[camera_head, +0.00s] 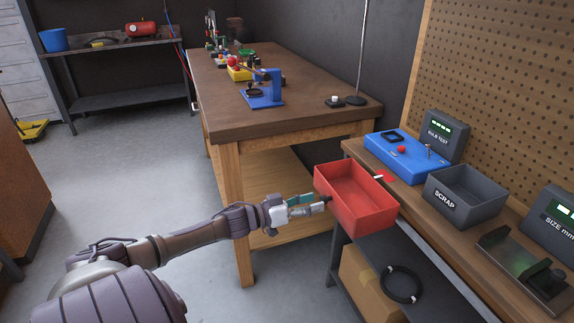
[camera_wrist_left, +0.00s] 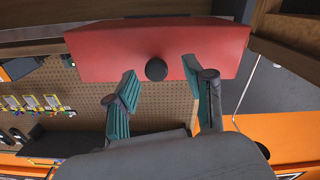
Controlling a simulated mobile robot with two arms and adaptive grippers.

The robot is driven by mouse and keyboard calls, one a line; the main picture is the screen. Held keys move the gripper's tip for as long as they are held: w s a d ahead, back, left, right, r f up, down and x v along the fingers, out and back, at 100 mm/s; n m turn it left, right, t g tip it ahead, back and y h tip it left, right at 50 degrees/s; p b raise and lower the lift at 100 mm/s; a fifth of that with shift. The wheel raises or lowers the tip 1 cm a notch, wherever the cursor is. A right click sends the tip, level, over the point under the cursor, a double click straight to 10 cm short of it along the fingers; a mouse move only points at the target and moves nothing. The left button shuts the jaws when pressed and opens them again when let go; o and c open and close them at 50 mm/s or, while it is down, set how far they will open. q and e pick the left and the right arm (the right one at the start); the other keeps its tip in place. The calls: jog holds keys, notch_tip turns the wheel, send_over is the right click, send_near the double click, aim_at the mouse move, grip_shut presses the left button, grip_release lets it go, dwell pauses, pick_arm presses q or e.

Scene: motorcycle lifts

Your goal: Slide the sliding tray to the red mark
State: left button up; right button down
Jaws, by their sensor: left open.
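The red sliding tray (camera_head: 372,220) is an open, empty box at the left edge of the right-hand bench, partly overhanging the floor side. Its red front (camera_wrist_left: 105,50) fills the top of the left wrist view, with a round dark knob (camera_wrist_left: 156,69) on it. My left gripper (camera_head: 314,203) is at the tray's near left face. In the left wrist view its teal-padded fingers (camera_wrist_left: 158,74) are open, one on each side of the knob; I cannot tell whether they touch it. A small red patch with a white strip (camera_head: 379,177) shows on the bench just beyond the tray; it may be the red mark. My right gripper is not in view.
On the right bench stand a blue bulb tester (camera_head: 405,163), a grey scrap bin (camera_head: 466,195) and a size gauge (camera_head: 552,228). A wooden workbench (camera_head: 300,118) stands behind the tray. A black ring (camera_head: 401,285) and cardboard box (camera_head: 362,285) lie below.

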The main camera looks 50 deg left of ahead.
pick_arm(q)
jog(key=v, duration=0.9)
dwell(0.3)
jog(key=s+a+f+n+g+y+p, duration=0.1)
jog(key=s+a+f+y, duration=0.15)
jog(key=f, duration=0.45)
jog(key=s+a+f+n+g+y, duration=0.1)
jog(key=s+f+y, duration=0.2)
jog(key=f, duration=0.4)
jog(key=s+a+f+n+g+y+p, duration=0.1)
jog(key=s+a+f+y, duration=0.15)
jog(key=f, duration=0.55)
jog(key=s+d+f+g+p, duration=0.1)
jog(key=s+d+f+g, duration=0.2)
jog(key=s+f, duration=0.55)
jog(key=s+d+f+m+g+p, duration=0.1)
jog(key=s+d+f+g, duration=0.3)
jog(key=s+d+f, duration=0.5)
jog(key=s+d+f+m+g+h+p, duration=0.1)
jog(key=s+d+f+m+g, duration=0.2)
jog(key=s+d+f, duration=0.7)
jog(key=s+d+g, duration=0.2)
jog(key=d, duration=0.6)
jog(key=shift+s+d+g, duration=0.15)
jog(key=shift+s+g, duration=0.05)
jog(key=shift+g, duration=0.1)
